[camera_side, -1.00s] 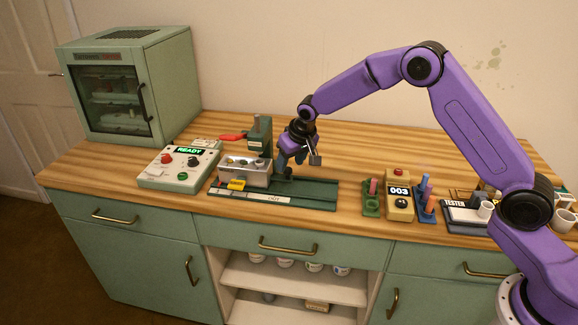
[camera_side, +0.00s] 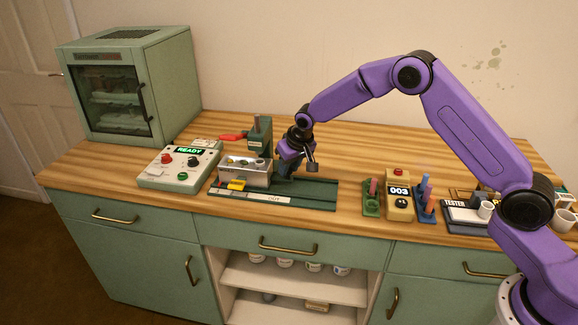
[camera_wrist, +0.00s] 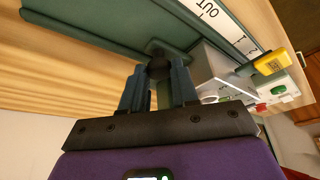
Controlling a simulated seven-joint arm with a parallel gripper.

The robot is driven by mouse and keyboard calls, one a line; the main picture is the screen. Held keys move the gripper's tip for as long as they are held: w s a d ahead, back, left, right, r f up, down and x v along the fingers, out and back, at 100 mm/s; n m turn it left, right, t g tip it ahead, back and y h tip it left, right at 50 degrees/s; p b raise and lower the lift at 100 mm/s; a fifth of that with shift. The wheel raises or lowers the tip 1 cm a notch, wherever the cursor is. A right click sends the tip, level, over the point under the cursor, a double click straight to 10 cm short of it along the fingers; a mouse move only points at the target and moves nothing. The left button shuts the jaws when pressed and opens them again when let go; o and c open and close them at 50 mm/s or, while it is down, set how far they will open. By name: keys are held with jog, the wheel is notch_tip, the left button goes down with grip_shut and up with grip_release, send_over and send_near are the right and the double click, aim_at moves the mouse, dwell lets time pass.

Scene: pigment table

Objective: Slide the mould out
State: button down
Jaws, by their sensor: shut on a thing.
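The mould (camera_side: 245,174), a silver metal block with round holes in its top, sits at the left part of a long green track (camera_side: 315,191). A green press post (camera_side: 260,135) with a red lever stands behind it. My gripper (camera_side: 287,172) is low over the track, just right of the mould. In the wrist view my gripper (camera_wrist: 160,80) has its two dark blue fingers shut on a dark round knob (camera_wrist: 158,64). The mould (camera_wrist: 212,68) is right beside it there. How the knob joins the mould is hidden.
The control box (camera_side: 180,166) reading READY stands left of the track. Right of it are a green peg stand (camera_side: 372,198) and a box reading 003 (camera_side: 399,194). The track's right part is clear.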

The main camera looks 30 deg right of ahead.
jog(key=s+d, duration=1.2)
jog(key=shift+s+d, duration=0.25)
jog(key=c, duration=1.1)
grip_release()
jog(key=shift+o, duration=1.2)
jog(key=v, duration=1.7)
jog(key=shift+r, duration=0.25)
